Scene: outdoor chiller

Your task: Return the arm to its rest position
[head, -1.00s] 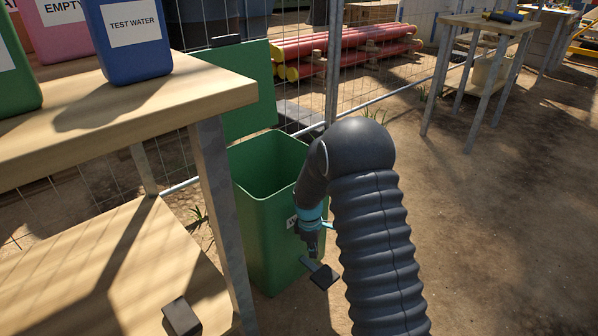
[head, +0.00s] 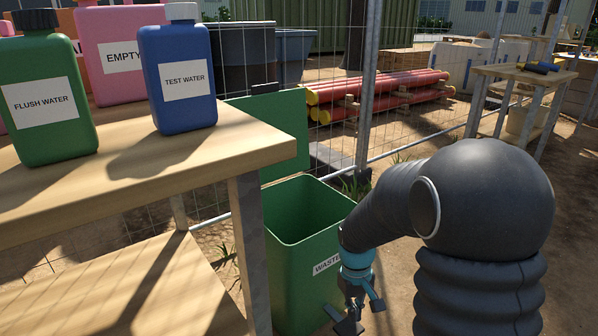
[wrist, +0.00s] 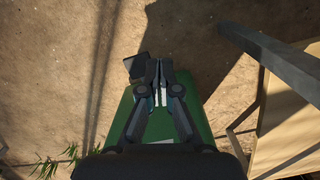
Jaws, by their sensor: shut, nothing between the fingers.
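My gripper (head: 358,312) hangs low at the end of my dark arm, in front of the green waste bin (head: 315,262) in the head view. In the wrist view my gripper (wrist: 157,82) has its fingers together with nothing held, and the bin (wrist: 126,112) shows below and behind it. The arm bends over from its ribbed sleeve at the right of the head view. The bin's lid is up and its visible inside looks empty. My arm covers part of the bin's label.
A wooden table (head: 240,150) at left bears a blue "TEST WATER" bottle (head: 183,75), a green "FLUSH WATER" bottle (head: 50,105) and a pink "EMPTY" bottle (head: 105,45). A wire fence and red pipes (head: 375,95) stand behind. Bare ground shows ahead in the wrist view.

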